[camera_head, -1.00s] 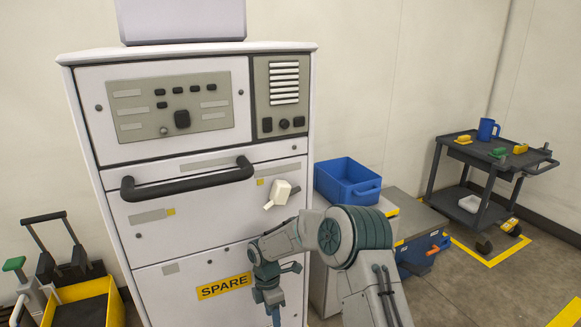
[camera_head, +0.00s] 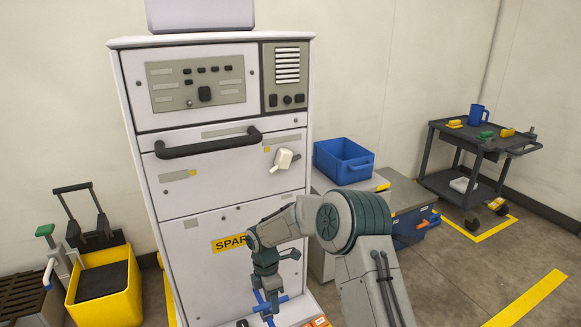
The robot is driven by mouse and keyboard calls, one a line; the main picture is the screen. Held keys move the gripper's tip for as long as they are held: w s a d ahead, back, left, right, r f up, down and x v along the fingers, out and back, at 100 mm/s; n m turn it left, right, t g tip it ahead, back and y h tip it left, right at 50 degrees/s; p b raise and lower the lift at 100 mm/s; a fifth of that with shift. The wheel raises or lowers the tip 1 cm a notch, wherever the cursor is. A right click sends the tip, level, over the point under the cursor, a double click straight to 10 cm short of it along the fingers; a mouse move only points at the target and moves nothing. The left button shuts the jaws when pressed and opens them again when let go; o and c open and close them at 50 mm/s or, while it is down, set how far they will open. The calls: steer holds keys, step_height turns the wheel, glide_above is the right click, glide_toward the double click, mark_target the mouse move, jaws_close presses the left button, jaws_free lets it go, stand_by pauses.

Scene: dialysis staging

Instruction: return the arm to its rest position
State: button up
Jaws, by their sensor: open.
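My gripper (camera_head: 270,303) hangs down in front of the lower part of the white machine cabinet, at the lower middle of the head view. Its blue fingers are apart, and I see nothing held between them. My arm is bent, with its large round grey-green joint to the right of the gripper. The white cabinet (camera_head: 180,240) stands upright behind the gripper, with a black bar handle (camera_head: 208,146) and a cream lever (camera_head: 284,160) on its front. My arm partly covers its yellow SPARE label (camera_head: 228,243).
A blue bin (camera_head: 344,161) sits on a grey cabinet right of the machine. A yellow mop bucket (camera_head: 105,290) is at the lower left. Floor at the right front is clear.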

steer(key=s+d+r+m+t+p, duration=0.1)
steer(key=s+d+r+m+p, duration=0.25)
steer(key=r, duration=0.65)
steer(key=s+d+r+m+p, duration=0.25)
steer(key=d+r+p, duration=0.25)
steer(key=r, duration=0.6)
steer(key=s+d+r+m+t+p, duration=0.15)
steer(key=d+r+m+p, duration=0.25)
steer(key=r, duration=0.6)
steer(key=s+d+r+m+t+p, duration=0.1)
steer(key=s+d+r+m+p, duration=0.3)
steer(key=s+r, duration=0.5)
steer(key=s+d+r+m+t+y+p, duration=0.1)
steer(key=s+d+r+m+p, duration=0.3)
steer(key=s+r+m+p, duration=0.4)
step_height(320, 180, up, 2)
steer(key=shift+s+r+m+p, duration=0.1)
steer(key=shift+s+m+p, duration=0.3)
steer(key=shift+s+m, duration=0.25)
